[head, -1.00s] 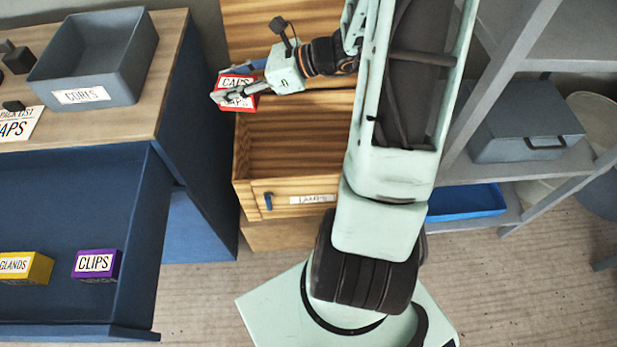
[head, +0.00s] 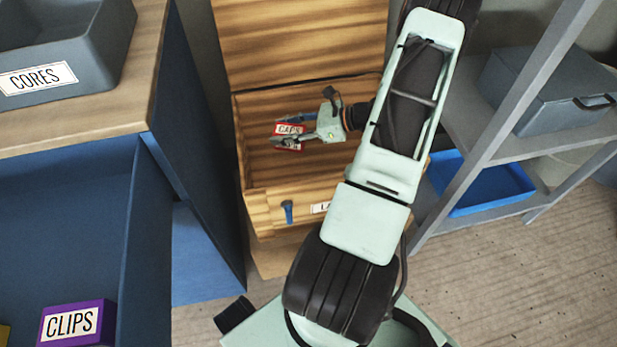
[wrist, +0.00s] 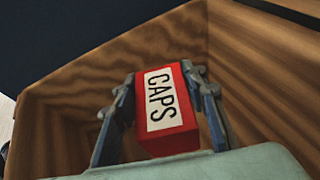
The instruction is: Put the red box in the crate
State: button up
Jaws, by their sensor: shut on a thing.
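The red box (head: 289,129), labelled CAPS, is between the fingers of my gripper (head: 292,132). The gripper is shut on it. In the wrist view the red box (wrist: 168,108) sits tilted between both fingers, its white label facing the camera. The wooden crate (head: 262,203) stands open, with its lid (head: 300,40) raised at the back. The gripper and box are within the crate's opening as the head view shows it. In the wrist view the crate's wooden walls (wrist: 75,85) surround the box. I cannot tell whether the box touches the crate floor.
A workbench (head: 165,50) with a grey CORES bin (head: 90,65) is at left. A blue drawer below holds a purple CLIPS box (head: 77,322). A shelf (head: 470,120) at right holds a grey case (head: 550,100) and a blue tray (head: 490,185).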

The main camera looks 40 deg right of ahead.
notch_tip(320, 180, down, 12)
jog(key=b, duration=0.4)
jog(key=shift+d+r, duration=0.25)
jog(key=shift+f, duration=0.6)
jog(key=o, duration=1.3)
jog(key=r+p+v, duration=0.1)
jog(key=v, duration=0.7)
jog(key=shift+a, duration=0.25)
